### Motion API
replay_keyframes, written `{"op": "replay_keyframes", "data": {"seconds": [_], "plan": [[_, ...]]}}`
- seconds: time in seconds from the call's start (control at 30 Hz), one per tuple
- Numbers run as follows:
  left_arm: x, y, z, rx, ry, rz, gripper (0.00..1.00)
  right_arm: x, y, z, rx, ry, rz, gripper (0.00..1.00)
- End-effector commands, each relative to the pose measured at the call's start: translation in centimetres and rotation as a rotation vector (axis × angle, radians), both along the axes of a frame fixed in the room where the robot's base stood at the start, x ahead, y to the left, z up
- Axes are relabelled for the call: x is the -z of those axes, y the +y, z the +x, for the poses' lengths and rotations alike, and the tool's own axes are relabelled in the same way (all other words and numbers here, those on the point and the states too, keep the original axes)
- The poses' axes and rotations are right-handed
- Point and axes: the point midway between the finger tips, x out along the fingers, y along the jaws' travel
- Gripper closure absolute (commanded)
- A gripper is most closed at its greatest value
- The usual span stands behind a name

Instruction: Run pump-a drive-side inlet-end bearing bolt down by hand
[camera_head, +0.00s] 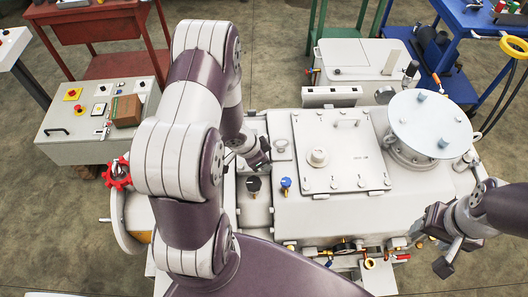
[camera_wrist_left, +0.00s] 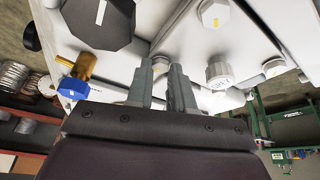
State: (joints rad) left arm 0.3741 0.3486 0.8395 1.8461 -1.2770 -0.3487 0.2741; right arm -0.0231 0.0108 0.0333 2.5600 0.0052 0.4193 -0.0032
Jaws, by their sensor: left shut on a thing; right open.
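The pale grey pump housing (camera_head: 345,205) fills the middle of the head view. My left gripper (camera_head: 259,160) reaches down at the housing's left part, behind a black knob (camera_head: 253,186) and a blue-capped brass valve (camera_head: 286,184). White capped heads (camera_wrist_left: 219,74) stand to the right of the fingers. My right gripper (camera_head: 440,242) is open and empty at the housing's lower right.
A round flanged lid (camera_head: 430,122) stands on the housing's right. A red handwheel (camera_head: 116,174) is at the left, below a control box (camera_head: 95,122). Brass valves and gauges (camera_head: 345,247) line the front edge. A blue bench (camera_head: 455,55) stands at the back right.

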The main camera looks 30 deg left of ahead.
Motion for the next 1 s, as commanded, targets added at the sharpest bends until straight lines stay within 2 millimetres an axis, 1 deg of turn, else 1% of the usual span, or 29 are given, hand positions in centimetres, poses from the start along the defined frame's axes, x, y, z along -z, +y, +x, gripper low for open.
{"op": "replay_keyframes", "data": {"seconds": [0.03,0.3,0.5,0.73,0.9,1.0], "plan": [[-1.0,0.1,0.1,0.039,0.001,-0.001,1.0,-1.9,0.0,0.0,0.0,0.0,0.0,0.42],[-1.0,0.2,0.3,0.297,0.0,-0.001,1.0,-6.6,0.0,0.0,0.0,0.0,0.0,0.42],[-0.9,0.3,0.4,0.487,-0.001,0.001,1.0,-9.7,0.0,0.0,0.0,0.0,0.0,0.42],[-0.7,0.4,0.7,0.707,-0.004,0.003,1.0,-12.3,0.0,0.0,0.0,0.0,0.0,0.42],[-0.4,0.4,0.9,0.869,-0.005,0.003,1.0,-13.3,0.0,0.0,0.0,0.0,0.0,0.42],[-0.3,0.5,1.0,0.959,-0.005,0.004,1.0,-13.5,0.0,0.0,0.0,0.0,0.0,0.42]]}}
